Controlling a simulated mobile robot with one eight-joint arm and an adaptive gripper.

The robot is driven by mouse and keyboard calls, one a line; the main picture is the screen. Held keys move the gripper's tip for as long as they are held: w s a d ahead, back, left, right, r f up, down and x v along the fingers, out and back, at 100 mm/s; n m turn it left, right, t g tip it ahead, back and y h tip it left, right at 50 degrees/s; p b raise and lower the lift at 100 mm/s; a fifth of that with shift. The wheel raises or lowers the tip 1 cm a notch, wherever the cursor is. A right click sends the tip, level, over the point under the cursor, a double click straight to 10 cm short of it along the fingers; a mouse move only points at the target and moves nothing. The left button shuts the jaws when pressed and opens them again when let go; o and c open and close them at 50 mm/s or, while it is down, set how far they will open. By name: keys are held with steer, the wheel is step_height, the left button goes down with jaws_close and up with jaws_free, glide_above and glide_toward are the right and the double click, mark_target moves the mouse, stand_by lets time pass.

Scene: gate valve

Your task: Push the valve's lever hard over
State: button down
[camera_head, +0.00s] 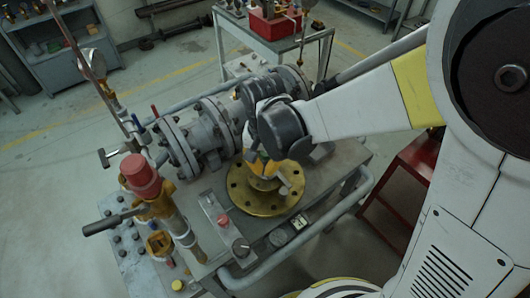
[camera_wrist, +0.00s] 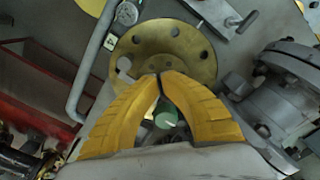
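A brass valve body with a red cap (camera_head: 141,176) stands at the bench's left in the head view. A dark lever (camera_head: 114,221) sticks out from it to the left. I cannot tell for sure that this is the task's lever. My gripper (camera_head: 262,170) is well to the right of it, pointing down over a round brass flange (camera_head: 240,196). In the wrist view the yellow fingers (camera_wrist: 160,76) meet at their tips in front of the flange (camera_wrist: 195,62), with nothing seen between the tips. A green round part (camera_wrist: 166,118) shows behind the fingers, partly hidden.
Grey flanged pipework (camera_head: 205,135) lies behind and left of my gripper; it shows at right in the wrist view (camera_wrist: 283,105). A bench rail (camera_head: 325,213) runs along the near right edge. A red cart (camera_head: 408,178) stands at right, and a red box (camera_head: 274,25) behind.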

mark_target(264, 170)
stand_by(0.5)
steer(key=c, duration=1.6)
jaws_free()
step_height(264, 170, up, 12)
steer(key=s+d+n+t, duration=0.1)
steer(key=s+d+t, duration=0.2)
steer(key=d, duration=0.5)
steer(key=s+d+r+n+t+b, duration=0.1)
steer(key=s+d+t, duration=0.2)
steer(key=d, duration=0.6)
steer(key=shift+s+d+t+b, duration=0.25)
steer(key=shift+s+t+b, duration=0.1)
steer(key=shift+t, duration=0.25)
